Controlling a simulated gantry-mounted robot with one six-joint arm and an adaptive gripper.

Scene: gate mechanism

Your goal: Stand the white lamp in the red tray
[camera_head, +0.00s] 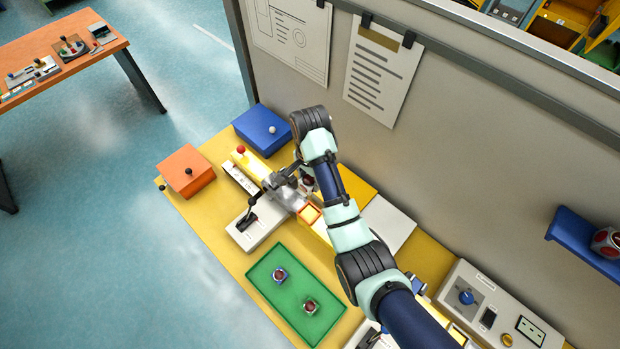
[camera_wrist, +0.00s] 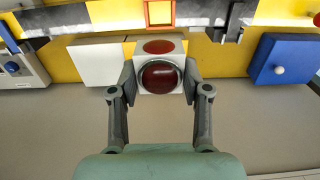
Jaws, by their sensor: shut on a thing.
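The white lamp (camera_wrist: 142,81) is a white cube with a dark red dome facing the wrist camera and a flat red disc on its top face. My gripper (camera_wrist: 159,83) is shut on it, one finger on each side. In the head view my gripper and the lamp are partly hidden by my arm. A small square with an orange-red rim (camera_head: 308,213), yellow inside, looks like the red tray. It sits just beyond the lamp at the top of the wrist view (camera_wrist: 160,25), apart from the lamp. No lamp shows in it.
A green tray (camera_head: 262,276) holds two other red-domed lamps. A blue box (camera_head: 262,129) and an orange box (camera_head: 186,171) stand on the yellow table near a lever unit (camera_head: 255,226). A white plate (camera_head: 391,222) lies beside my arm. A grey wall panel (camera_head: 470,150) rises behind the table.

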